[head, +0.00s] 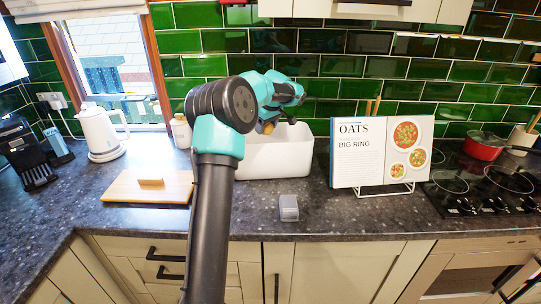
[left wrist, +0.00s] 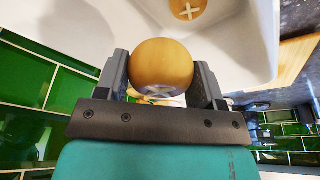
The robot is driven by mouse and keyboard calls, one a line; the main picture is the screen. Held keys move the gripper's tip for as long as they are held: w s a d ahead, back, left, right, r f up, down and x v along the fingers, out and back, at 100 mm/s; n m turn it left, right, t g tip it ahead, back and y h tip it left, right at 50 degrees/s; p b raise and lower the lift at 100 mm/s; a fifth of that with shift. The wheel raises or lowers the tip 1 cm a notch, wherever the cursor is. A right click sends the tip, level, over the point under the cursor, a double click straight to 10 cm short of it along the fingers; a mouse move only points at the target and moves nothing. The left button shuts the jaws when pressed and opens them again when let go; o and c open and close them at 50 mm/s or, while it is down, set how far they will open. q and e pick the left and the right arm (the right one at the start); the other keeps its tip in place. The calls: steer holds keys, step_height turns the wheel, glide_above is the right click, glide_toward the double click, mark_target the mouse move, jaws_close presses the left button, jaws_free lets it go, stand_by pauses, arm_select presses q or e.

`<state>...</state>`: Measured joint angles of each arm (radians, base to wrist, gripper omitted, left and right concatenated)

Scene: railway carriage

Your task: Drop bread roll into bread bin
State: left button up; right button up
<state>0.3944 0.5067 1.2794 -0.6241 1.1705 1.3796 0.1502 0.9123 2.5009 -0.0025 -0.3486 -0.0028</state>
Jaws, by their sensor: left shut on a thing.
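The bread bin (head: 262,160) is a white open box against the green tiled wall. My left gripper (head: 270,122) is over its opening, pointing down. It is shut on a round tan bread roll (left wrist: 160,66), which sits between the two fingers in the left wrist view; in the head view only a bit of the roll (head: 266,128) shows. Another roll with a pale cross (left wrist: 187,8) lies inside the bin in the left wrist view. The bin's floor is mostly hidden in the head view. My right gripper is not in view.
A wooden lid with a handle (head: 130,188) lies on the counter left of the bin. A small grey object (head: 288,208) stands in front of it. An open cookbook on a stand (head: 375,160) is close on the right. A white kettle (head: 100,133) stands far left.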

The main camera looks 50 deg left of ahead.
arm_select(q)
steer(key=shift+f, duration=0.1)
steer(key=o, duration=1)
steer(key=v, duration=1.2)
steer(key=shift+w, duration=0.1)
